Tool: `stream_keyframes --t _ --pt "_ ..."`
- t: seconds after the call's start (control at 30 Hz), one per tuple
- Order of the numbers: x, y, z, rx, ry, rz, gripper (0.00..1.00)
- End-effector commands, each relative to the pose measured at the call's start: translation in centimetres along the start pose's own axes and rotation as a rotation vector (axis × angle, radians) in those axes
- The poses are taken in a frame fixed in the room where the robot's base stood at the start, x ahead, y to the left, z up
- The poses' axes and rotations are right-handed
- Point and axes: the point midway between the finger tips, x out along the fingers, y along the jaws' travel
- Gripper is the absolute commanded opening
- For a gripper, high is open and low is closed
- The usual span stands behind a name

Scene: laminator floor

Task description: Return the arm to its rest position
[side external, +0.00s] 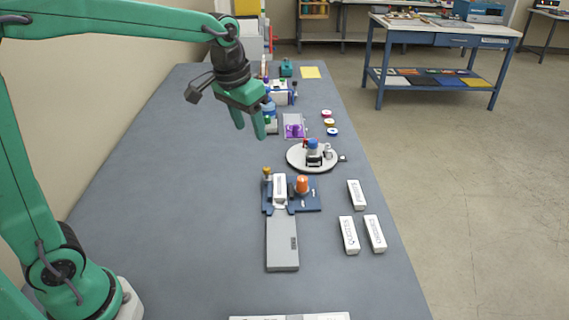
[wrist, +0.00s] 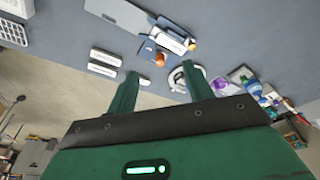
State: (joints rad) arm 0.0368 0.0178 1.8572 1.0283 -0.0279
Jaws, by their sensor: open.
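My gripper (side external: 250,124) is green and hangs in the air above the far half of the blue-grey table (side external: 160,175), left of the round white turntable (side external: 293,158). Its two fingers are apart with nothing between them. In the wrist view the gripper (wrist: 162,82) also shows open and empty, with the table beyond its fingertips. My arm reaches across the upper left of the side view, bent at the elbow.
A blue fixture (side external: 312,198) with an orange knob (side external: 302,184) and a grey plate (side external: 283,245) stands mid-table. White boxes (side external: 349,235) lie to its right. Bottles and small items crowd the far end. The table's left side is clear.

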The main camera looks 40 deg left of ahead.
Motion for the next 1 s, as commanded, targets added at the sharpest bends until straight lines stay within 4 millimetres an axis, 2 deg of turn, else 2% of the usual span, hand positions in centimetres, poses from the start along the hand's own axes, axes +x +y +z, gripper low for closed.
stream_keyframes --t 0.2,0.5,0.8,1.0 --pt "-2.5 -0.4 4.1 -0.003 0.059 -0.001 0.51" --pt "-4.2 -0.9 9.8 -0.005 0.133 -0.003 0.51" --pt "-4.3 -1.2 15.3 -0.006 0.207 -0.007 0.51" --pt "-3.8 -1.3 17.9 -0.006 0.242 -0.009 0.51"
